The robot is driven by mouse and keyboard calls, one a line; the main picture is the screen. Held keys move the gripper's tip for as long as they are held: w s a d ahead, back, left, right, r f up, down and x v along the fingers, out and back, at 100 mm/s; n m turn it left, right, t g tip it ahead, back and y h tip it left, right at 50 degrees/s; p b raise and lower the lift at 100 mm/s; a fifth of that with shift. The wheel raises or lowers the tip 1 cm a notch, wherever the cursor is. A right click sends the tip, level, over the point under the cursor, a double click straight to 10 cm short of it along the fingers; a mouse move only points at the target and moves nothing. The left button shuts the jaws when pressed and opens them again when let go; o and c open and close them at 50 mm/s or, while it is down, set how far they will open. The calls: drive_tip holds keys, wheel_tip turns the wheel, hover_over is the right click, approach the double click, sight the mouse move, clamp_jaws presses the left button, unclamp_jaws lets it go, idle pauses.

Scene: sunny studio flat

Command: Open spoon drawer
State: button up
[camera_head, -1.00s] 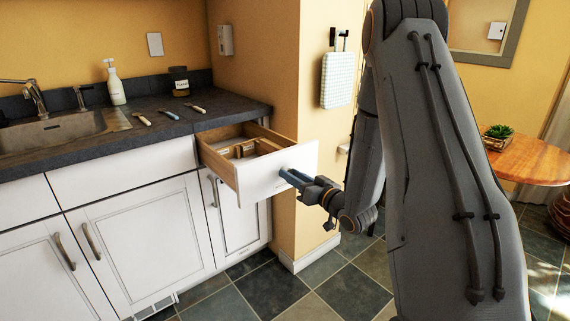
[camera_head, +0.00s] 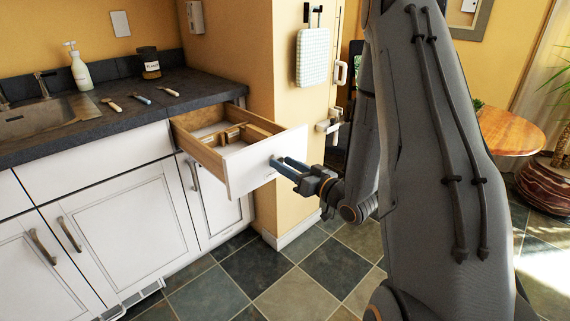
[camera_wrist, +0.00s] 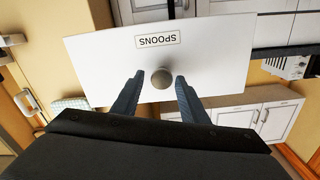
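The spoon drawer (camera_head: 262,163) is pulled well out from under the counter, its inside and wooden dividers showing. In the wrist view its white front (camera_wrist: 222,62) carries a "SPOONS" label, upside down, and a round knob (camera_wrist: 162,78). My gripper (camera_head: 282,166) is just in front of the drawer front, near the knob. In the wrist view my gripper (camera_wrist: 160,82) has its two fingers apart, one on each side of the knob, with a visible gap to it. I see no spoon clearly inside the drawer.
The dark counter (camera_head: 120,118) holds a soap bottle (camera_head: 79,68), a dark jar (camera_head: 149,62) and several utensils. White cupboards stand below. A yellow wall corner (camera_head: 290,205) is right of the drawer. A round wooden table (camera_head: 512,132) stands at the right. The tiled floor in front is clear.

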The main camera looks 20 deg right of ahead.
drive_tip(key=shift+o, duration=0.3)
drive_tip(key=shift+w+a, duration=0.1)
drive_tip(key=shift+a, duration=0.05)
drive_tip(key=v, duration=0.8)
drive_tip(key=shift+w, duration=0.1)
drive_tip(key=s+a+r+g+h+p, duration=0.2)
drive_tip(key=s+a+g, duration=0.1)
drive_tip(key=s+g, duration=0.2)
drive_tip(key=s+a+r+m+g+h+p, duration=0.1)
drive_tip(key=s+a+r+g+h+p, duration=0.1)
drive_tip(key=s+g, duration=0.4)
drive_tip(key=s+a+r+g+h+p, duration=0.2)
drive_tip(key=s+a+r+g, duration=0.2)
drive_tip(key=s, duration=0.7)
drive_tip(key=shift+s+a+g+h+p, duration=0.2)
drive_tip(key=shift+a+g+h+p, duration=0.2)
drive_tip(key=shift+a+g, duration=0.4)
